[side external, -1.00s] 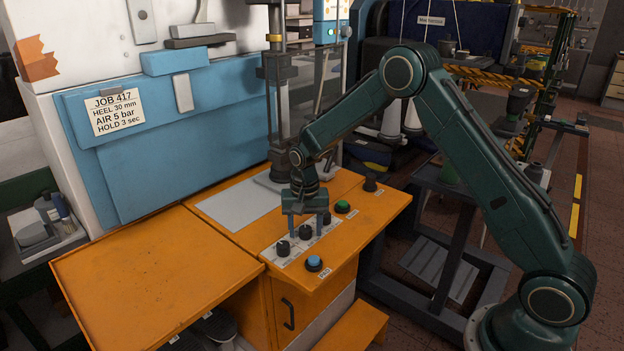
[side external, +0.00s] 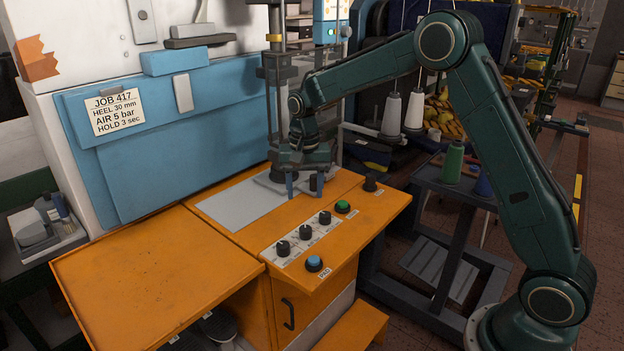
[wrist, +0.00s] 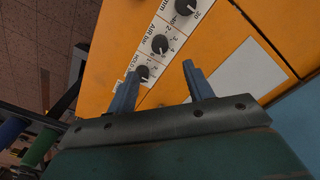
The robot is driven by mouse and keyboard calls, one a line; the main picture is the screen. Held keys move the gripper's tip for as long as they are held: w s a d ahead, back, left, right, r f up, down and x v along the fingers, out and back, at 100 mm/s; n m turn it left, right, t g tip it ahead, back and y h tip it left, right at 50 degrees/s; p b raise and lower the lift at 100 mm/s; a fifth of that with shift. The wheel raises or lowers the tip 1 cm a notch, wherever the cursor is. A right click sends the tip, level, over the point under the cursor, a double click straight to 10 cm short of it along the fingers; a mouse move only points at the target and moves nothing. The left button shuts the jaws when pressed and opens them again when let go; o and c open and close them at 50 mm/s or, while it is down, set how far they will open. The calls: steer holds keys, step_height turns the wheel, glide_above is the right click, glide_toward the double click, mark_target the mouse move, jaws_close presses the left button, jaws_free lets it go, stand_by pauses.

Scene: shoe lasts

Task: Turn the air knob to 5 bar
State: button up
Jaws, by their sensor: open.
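The air knob (side external: 305,232) is the middle of three black knobs on a white label strip on the orange panel. In the wrist view the air knob (wrist: 160,44) sits beside the printed words "AIR bar"; its exact setting is too small to read. My gripper (side external: 304,186) is open and empty, raised above the panel and behind the knob row in the side view. Its two blue fingers (wrist: 161,70) stand apart in the wrist view, clear of the air knob. The job card (side external: 116,110) reads "AIR 5 bar".
The heel knob (wrist: 185,6) and hold knob (wrist: 142,73) flank the air knob. A blue button (side external: 314,262), a green button (side external: 343,206) and a black knob (side external: 370,183) are nearby. The press column (side external: 279,100) stands behind my gripper. A grey plate (side external: 240,203) lies left.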

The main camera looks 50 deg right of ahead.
steer(key=shift+r, duration=1.1)
steer(key=s+a+r+n+t, duration=0.3)
steer(key=s+r+n, duration=0.1)
steer(key=s+r, duration=1.05)
steer(key=s+f+n+t, duration=0.1)
steer(key=s+n, duration=0.1)
steer(key=s, duration=0.7)
steer(key=s+a+f+n+t, duration=0.1)
steer(key=s+n, duration=0.2)
steer(key=s, duration=0.6)
steer(key=shift+f+t, duration=0.2)
steer(key=shift+t, duration=0.1)
